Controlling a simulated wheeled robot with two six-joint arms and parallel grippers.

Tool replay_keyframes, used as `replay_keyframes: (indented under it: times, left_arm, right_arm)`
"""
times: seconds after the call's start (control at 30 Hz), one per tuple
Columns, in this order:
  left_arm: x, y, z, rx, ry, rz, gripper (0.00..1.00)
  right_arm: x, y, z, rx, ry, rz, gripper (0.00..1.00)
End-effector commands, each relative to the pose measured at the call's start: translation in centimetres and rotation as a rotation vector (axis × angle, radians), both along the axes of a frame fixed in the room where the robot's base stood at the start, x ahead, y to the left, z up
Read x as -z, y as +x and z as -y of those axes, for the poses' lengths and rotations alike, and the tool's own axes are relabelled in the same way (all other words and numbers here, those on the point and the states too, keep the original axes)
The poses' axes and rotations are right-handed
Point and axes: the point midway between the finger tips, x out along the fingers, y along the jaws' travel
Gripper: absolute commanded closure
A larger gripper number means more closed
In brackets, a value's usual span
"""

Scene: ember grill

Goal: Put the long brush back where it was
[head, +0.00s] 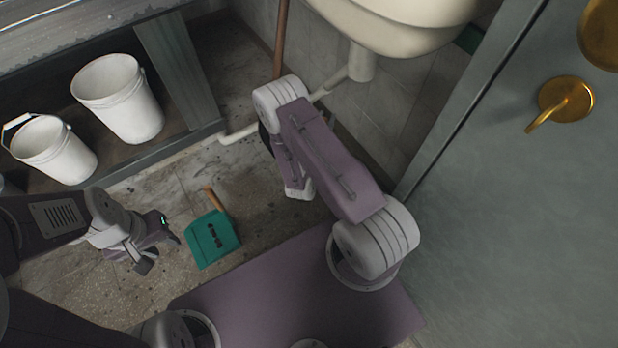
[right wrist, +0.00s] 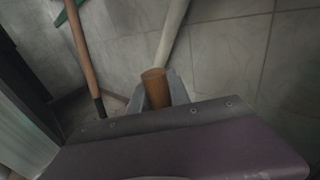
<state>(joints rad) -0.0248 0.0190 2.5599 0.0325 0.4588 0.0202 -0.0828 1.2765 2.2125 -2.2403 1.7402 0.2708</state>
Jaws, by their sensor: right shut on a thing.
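My right gripper (right wrist: 156,98) is shut on a brown wooden handle (right wrist: 154,82), whose blunt end shows between the fingers in the right wrist view. This looks like the long brush's handle; its brush head is hidden. A second long wooden stick (right wrist: 85,58) with a dark lower end stands to the left of it, apart from the gripper. In the head view a long wooden stick (head: 281,40) rises behind my right arm; I cannot tell which of the two it is. My left gripper (head: 160,254) is open and empty above the floor.
A teal dustpan (head: 213,242) with a short wooden handle lies on the floor. Two white buckets (head: 118,100) (head: 55,150) stand on the low shelf at left. A basin (head: 395,22) with a pipe (head: 362,64) is above my right arm. A grey door (head: 520,190) bounds the right.

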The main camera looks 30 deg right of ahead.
Motion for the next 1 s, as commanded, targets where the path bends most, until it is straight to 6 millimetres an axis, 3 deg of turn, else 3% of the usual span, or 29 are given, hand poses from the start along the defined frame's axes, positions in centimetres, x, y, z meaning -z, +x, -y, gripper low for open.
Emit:
replay_keyframes:
  times: [0.03, 0.2, 0.53, 0.77, 1.0]
  left_arm:
    - [1.1, 0.0, 0.0, 0.0, 0.0, 0.0, 0.64]
    - [2.5, 0.0, 0.0, 0.0, 0.0, 0.0, 0.64]
    - [3.2, 0.0, 0.0, 0.0, 0.0, 0.0, 0.64]
    - [5.3, 0.0, 0.0, 0.0, 0.0, 0.0, 0.64]
    - [8.5, 0.0, 0.0, 0.0, 0.0, 0.0, 0.64]
  right_arm:
    - [1.2, -0.4, 0.8, 0.019, -0.001, -0.001, 1.0]
    - [2.9, -1.5, 2.8, 0.072, -0.001, 0.001, 1.0]
    - [3.7, -1.8, 3.8, 0.101, -0.001, 0.002, 1.0]
    - [5.6, 0.7, 2.9, 0.1, -0.001, 0.005, 1.0]
    - [8.5, 4.9, 1.4, 0.099, 0.0, 0.006, 1.0]
